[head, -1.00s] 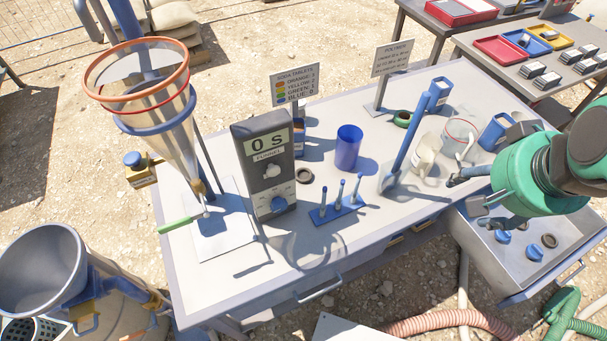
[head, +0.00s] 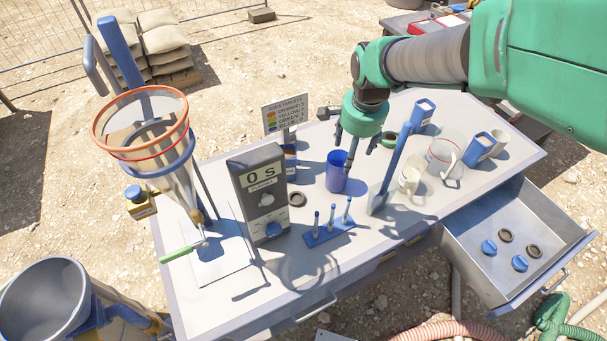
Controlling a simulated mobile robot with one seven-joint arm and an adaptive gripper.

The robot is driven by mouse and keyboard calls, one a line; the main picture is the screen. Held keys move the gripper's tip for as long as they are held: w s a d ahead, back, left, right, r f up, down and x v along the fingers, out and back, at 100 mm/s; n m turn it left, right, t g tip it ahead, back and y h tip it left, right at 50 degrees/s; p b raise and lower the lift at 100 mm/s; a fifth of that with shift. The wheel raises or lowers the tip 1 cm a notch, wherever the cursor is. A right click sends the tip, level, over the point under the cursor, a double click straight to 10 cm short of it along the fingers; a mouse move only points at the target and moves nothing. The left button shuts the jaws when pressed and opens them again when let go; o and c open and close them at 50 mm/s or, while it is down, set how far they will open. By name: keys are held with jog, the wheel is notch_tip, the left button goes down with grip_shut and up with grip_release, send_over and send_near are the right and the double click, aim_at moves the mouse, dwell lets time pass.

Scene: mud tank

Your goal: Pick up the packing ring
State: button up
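Dark packing rings show in more than one place. One dark ring (head: 297,199) lies flat on the table, right of the grey timer box and left of the blue cup. Two similar dark rings, a farther one (head: 505,235) and a nearer one (head: 534,250), lie in the open drawer at the right. I cannot tell which of them the task means. My gripper (head: 354,150) points down above and behind the blue cup (head: 337,172), to the right of the table ring. Its fingers look apart, with nothing seen between them.
The timer box (head: 261,195) stands left of the table ring. A blue rack with upright pegs (head: 329,234) is in front. A blue scoop, white cup and clear beaker (head: 444,158) stand right. Two blue caps (head: 489,247) share the drawer (head: 477,268). A funnel stand (head: 150,130) is left.

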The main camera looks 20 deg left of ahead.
jog(key=w+a+f+m+g+p, duration=0.1)
jog(key=a+f, duration=0.6)
jog(key=a, duration=0.1)
jog(key=m+p, duration=0.2)
send_over(296, 200)
notch_tip(296, 200, down, 8)
jog(key=shift+d+r+g+h, duration=0.1)
jog(key=shift+r+g+h, duration=0.05)
jog(key=shift+g+h, duration=0.2)
jog(key=shift+f+b, duration=0.85)
jog(key=shift+f, duration=3.4)
jog(key=shift+f, duration=0.1)
jog(key=shift+f+b, duration=0.7)
jog(key=shift+f, duration=1.8)
jog(key=c, duration=1)
